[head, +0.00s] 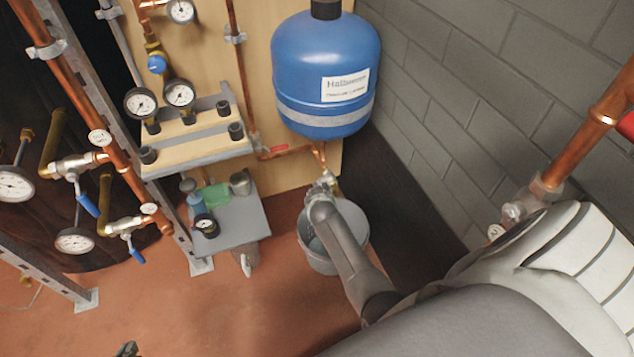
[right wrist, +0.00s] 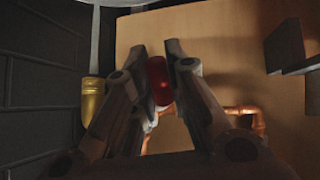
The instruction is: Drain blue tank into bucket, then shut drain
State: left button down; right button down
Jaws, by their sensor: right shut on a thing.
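The blue tank (head: 325,65) hangs on the wooden board, with copper piping and a brass drain fitting (head: 333,184) below it. The grey bucket (head: 318,266) stands on the floor beneath the drain, partly hidden by my right arm. My right gripper (head: 322,188) is at the drain, above the bucket. In the right wrist view its fingers are shut on a red handle (right wrist: 158,82). I cannot tell whether water is flowing. A dark tip (head: 127,349) at the bottom edge looks like my left gripper, mostly out of frame.
Another red handle (head: 275,149) sits on the copper pipe left of the drain. A small grey table (head: 245,225) with a gauge and small items stands left of the bucket. Gauges and blue-handled valves (head: 88,205) crowd the left. A block wall (head: 440,90) bounds the right.

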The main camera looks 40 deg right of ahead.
jog(key=shift+w+a+r+g+p, duration=0.1)
jog(key=shift+r+g+p, duration=0.35)
jog(key=shift+p, duration=0.4)
pick_arm(q)
jog(key=shift+s+a+g+y+p, duration=0.6)
jog(key=shift+s+a+g+p, duration=0.6)
jog(key=shift+s+g, duration=2.1)
pick_arm(e)
jog(key=shift+r+g+y, duration=0.25)
jog(key=shift+g+y, duration=0.05)
jog(key=shift+g, duration=0.25)
jog(key=shift+s+r+n+g+y+p, duration=0.2)
jog(key=shift+g+p, duration=0.25)
jog(key=shift+g, duration=0.15)
jog(key=shift+s+r+n+g+y+p, duration=0.1)
jog(key=shift+r+g+p, duration=0.1)
jog(key=shift+g+p, duration=0.3)
jog(key=shift+s+r+g, duration=0.1)
jog(key=shift+g, duration=0.4)
jog(key=shift+s+a+r+g+y, duration=0.1)
jog(key=shift+r+g+y, duration=0.1)
jog(key=shift+g+y, duration=0.35)
pick_arm(q)
notch_tip(320, 180, down, 8)
jog(key=t, duration=0.1)
jog(key=shift+f+t+b, duration=0.25)
jog(key=shift+t+b, duration=0.05)
pick_arm(e)
jog(key=shift+r+g, duration=0.1)
jog(key=shift+g, duration=0.45)
